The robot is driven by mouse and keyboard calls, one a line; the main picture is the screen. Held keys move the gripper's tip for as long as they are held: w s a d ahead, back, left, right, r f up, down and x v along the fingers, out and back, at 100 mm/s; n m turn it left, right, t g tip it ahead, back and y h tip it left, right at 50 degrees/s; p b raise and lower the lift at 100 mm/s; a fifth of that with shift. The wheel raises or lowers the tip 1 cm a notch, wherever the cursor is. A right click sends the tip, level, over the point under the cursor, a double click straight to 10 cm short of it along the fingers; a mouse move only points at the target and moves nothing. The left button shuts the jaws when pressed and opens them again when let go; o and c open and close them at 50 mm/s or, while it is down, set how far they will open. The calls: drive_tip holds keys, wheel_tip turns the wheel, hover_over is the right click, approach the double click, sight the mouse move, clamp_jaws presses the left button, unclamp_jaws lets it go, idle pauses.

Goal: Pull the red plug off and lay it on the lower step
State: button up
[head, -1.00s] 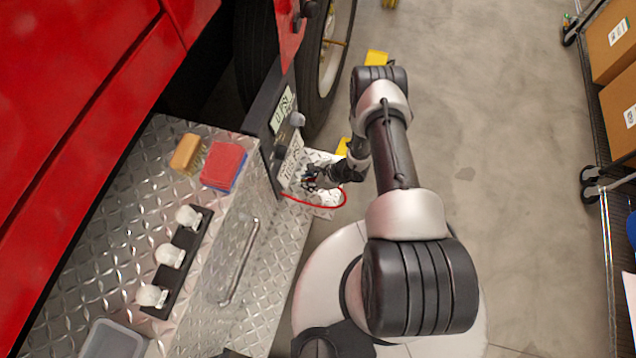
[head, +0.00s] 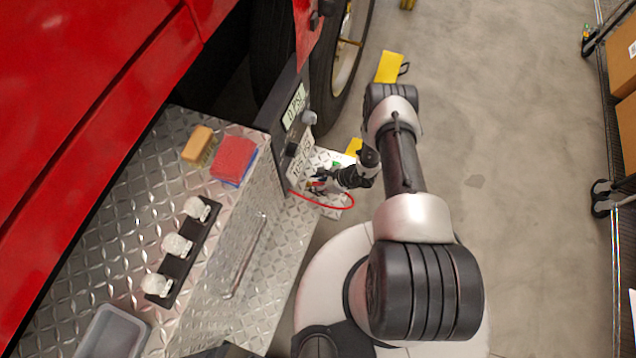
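My gripper (head: 322,184) is small in the head view, at the end of the arm, close to the dark panel (head: 287,142) with white labels at the truck's corner. A thin red cable (head: 325,205) curves from the panel's lower edge around below my gripper. The red plug itself cannot be made out clearly; my gripper and wrist cover that spot. I cannot tell whether the fingers are open or shut on it. The lower step (head: 335,212) is a small bright diamond-plate surface beneath my gripper, partly hidden by the wrist.
The upper diamond-plate bumper (head: 222,205) carries an orange sponge (head: 198,143), a red cloth (head: 234,157), a black rack (head: 184,262) with white bulbs and a grey bin (head: 113,333). A tire (head: 345,60) and yellow chocks (head: 389,67) stand beyond.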

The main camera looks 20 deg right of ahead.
drive_tip(key=shift+o, duration=0.6)
drive_tip(key=shift+r, duration=0.1)
wheel_tip(320, 180, up, 10)
